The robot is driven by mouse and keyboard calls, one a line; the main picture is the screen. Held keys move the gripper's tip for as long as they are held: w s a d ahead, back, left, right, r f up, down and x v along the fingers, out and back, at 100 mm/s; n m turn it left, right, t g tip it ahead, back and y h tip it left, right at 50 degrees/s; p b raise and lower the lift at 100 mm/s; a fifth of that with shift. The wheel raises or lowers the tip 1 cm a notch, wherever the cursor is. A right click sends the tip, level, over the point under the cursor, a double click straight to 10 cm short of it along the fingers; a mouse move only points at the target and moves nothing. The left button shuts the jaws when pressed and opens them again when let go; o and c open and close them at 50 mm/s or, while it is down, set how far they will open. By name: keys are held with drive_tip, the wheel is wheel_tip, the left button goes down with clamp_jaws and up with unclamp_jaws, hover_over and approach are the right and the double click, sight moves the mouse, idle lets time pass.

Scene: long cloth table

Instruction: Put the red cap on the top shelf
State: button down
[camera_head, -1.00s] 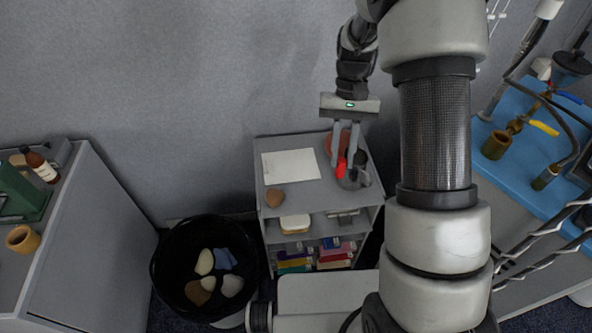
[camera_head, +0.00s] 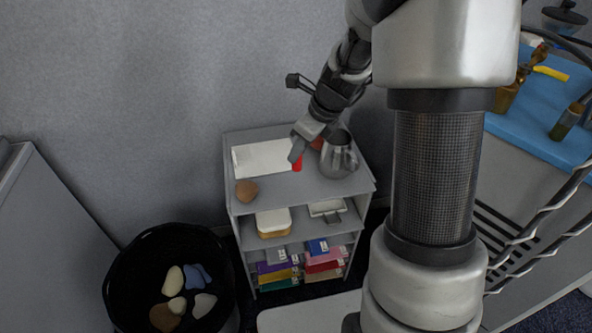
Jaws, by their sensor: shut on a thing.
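The red cap (camera_head: 297,165) shows as a small red piece at the tip of my gripper (camera_head: 298,152). My gripper is shut on it, over the middle of the top shelf (camera_head: 285,193) of a grey shelf unit. The cap is at or just above the shelf surface, beside the right edge of a white sheet; I cannot tell whether it touches. The fingers hide part of the cap.
On the top shelf are a white sheet (camera_head: 262,158), a brown lump (camera_head: 246,191), a metal pitcher (camera_head: 339,158) and a reddish-brown thing (camera_head: 317,143) behind. The front middle of that shelf is bare. A black bin (camera_head: 128,270) stands left. A blue-topped bench (camera_head: 530,120) is at right.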

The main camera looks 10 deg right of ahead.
wheel_tip(320, 180, down, 9)
drive_tip(key=b, duration=0.3)
drive_tip(key=c, duration=1.6)
unclamp_jaws()
drive_tip(key=shift+f, duration=0.1)
drive_tip(key=shift+o, duration=0.2)
